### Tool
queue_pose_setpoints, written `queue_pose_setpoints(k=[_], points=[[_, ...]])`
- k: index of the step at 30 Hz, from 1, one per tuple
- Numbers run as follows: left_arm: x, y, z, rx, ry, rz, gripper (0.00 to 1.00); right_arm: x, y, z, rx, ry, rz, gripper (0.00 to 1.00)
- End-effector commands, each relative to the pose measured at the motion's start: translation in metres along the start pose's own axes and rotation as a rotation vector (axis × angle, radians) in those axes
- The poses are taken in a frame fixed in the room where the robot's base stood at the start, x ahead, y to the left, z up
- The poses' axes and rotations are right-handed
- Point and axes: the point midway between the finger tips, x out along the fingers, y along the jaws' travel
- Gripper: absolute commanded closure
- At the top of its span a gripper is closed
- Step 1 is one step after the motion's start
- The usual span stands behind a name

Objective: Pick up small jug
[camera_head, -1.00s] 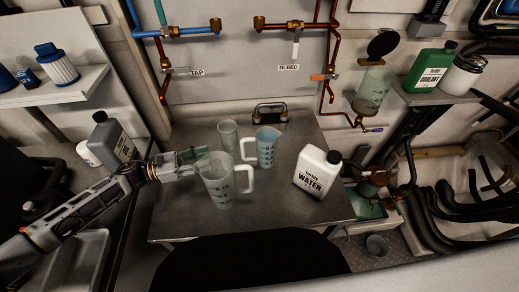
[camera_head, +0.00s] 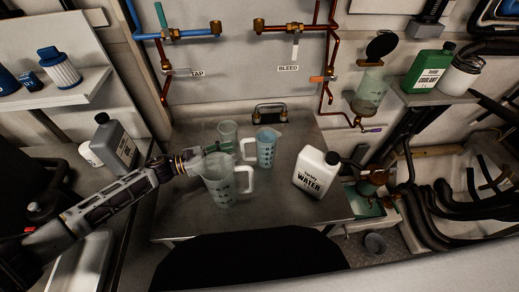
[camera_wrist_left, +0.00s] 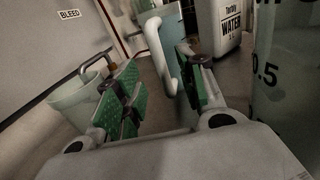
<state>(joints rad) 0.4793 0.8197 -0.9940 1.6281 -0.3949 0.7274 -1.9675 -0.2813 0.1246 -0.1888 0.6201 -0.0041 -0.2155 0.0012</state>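The small jug (camera_head: 267,149), bluish and clear with dark markings, stands upright on the metal table with its handle to the left. The larger jug (camera_head: 222,187) stands in front of it, handle to the right. My left gripper (camera_head: 218,149) is behind the larger jug, which partly hides it. In the left wrist view the gripper (camera_wrist_left: 160,95) is open, with green pads apart. The small jug's white handle (camera_wrist_left: 160,50) shows beyond and between the fingers, apparently not gripped. My right gripper is not in view.
A clear handleless cup (camera_head: 227,130) stands behind the gripper; it shows at left in the wrist view (camera_wrist_left: 82,102). A white water bottle (camera_head: 316,172) stands right of the small jug. A grey bottle (camera_head: 116,140) is at left. The table's front right is bare.

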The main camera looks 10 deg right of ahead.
Motion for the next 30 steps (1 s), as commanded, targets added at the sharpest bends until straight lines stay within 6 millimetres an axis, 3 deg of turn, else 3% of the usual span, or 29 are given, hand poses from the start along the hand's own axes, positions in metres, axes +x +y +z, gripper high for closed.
queue_pose_setpoints(k=[14,30], points=[[0.004,0.000,0.000,0.000,-0.001,0.000,0.60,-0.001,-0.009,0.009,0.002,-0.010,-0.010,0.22],[0.052,0.000,0.000,0.000,-0.001,0.000,0.60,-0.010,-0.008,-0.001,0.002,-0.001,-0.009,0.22]])
